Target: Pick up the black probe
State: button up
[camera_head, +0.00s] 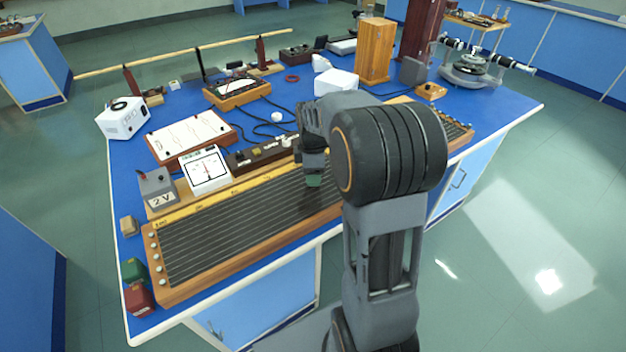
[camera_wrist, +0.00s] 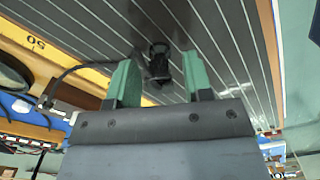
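The black probe (camera_wrist: 159,64) shows in the wrist view against the dark, lined board (camera_wrist: 215,25). It lies between the two green fingers of my gripper (camera_wrist: 159,77), with a gap on each side. My gripper is open. A thin black cable (camera_wrist: 75,70) runs near the probe to the left. In the head view my gripper (camera_head: 314,178) is low over the long wire board (camera_head: 230,230), pointing down. I cannot make out the probe there; the gripper and arm cover that spot.
The blue bench (camera_head: 510,105) carries a white meter (camera_head: 205,168), a grey 2 V box (camera_head: 157,188), a wooden block (camera_head: 375,50) and a spectrometer (camera_head: 468,68). Red (camera_head: 139,300) and green (camera_head: 133,270) blocks stand at the near left corner. The floor at right is clear.

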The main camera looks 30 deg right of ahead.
grip_shut()
jog(key=shift+r, duration=0.15)
